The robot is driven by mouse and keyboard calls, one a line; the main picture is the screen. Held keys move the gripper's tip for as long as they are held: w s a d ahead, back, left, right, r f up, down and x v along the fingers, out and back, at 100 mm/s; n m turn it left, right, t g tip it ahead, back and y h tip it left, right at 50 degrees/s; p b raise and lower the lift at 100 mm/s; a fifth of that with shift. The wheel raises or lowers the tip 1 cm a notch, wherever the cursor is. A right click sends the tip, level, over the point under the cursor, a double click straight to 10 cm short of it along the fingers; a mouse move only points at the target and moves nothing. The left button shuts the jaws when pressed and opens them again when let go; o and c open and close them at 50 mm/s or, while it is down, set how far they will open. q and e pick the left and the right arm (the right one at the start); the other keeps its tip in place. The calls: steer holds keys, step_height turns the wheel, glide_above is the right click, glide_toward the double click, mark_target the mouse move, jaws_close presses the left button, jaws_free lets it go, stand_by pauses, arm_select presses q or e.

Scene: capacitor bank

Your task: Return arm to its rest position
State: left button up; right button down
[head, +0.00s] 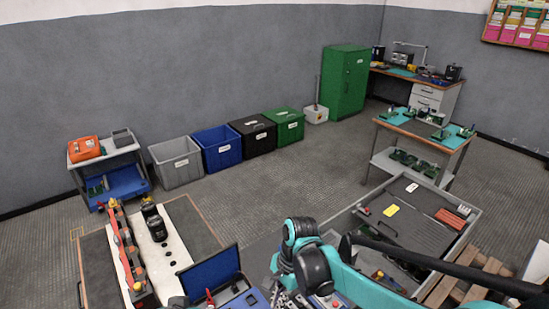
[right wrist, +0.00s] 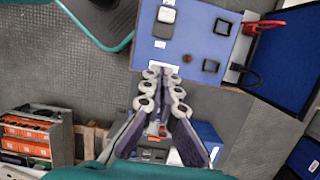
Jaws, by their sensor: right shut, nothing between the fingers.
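My right arm is teal and black and comes in from the lower right of the head view (head: 320,268), bent in front of the benches. Its gripper shows in the right wrist view (right wrist: 164,78), with its fingers drawn together and nothing between them. In that view the tips appear over the edge of a blue instrument panel (right wrist: 188,35); I cannot tell the gap. The blue case with its open lid (head: 210,275) stands left of the arm in the head view. My left gripper is not visible.
A bench with a red rail (head: 123,245) and black parts on a white strip (head: 158,252) lies at lower left. A grey tray table (head: 400,225) stands right of the arm. Bins, including a blue one (head: 218,147), line the wall. The middle floor (head: 270,190) is clear.

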steer(key=s+d+r+n+t, duration=0.2)
steer(key=d+n+t, duration=0.1)
steer(key=d, duration=0.2)
steer(key=s+d+r+n+t+h, duration=0.1)
steer(key=s+d+r+n+t, duration=0.1)
steer(key=d, duration=0.4)
steer(key=s+d+r+n+t+h, duration=0.1)
steer(key=s+d+r+n+t, duration=0.1)
steer(key=d+n, duration=0.3)
steer(key=shift+s+d+r+n+t, duration=0.25)
steer(key=shift+s+r+n+t, duration=0.15)
steer(key=shift+r+t, duration=0.5)
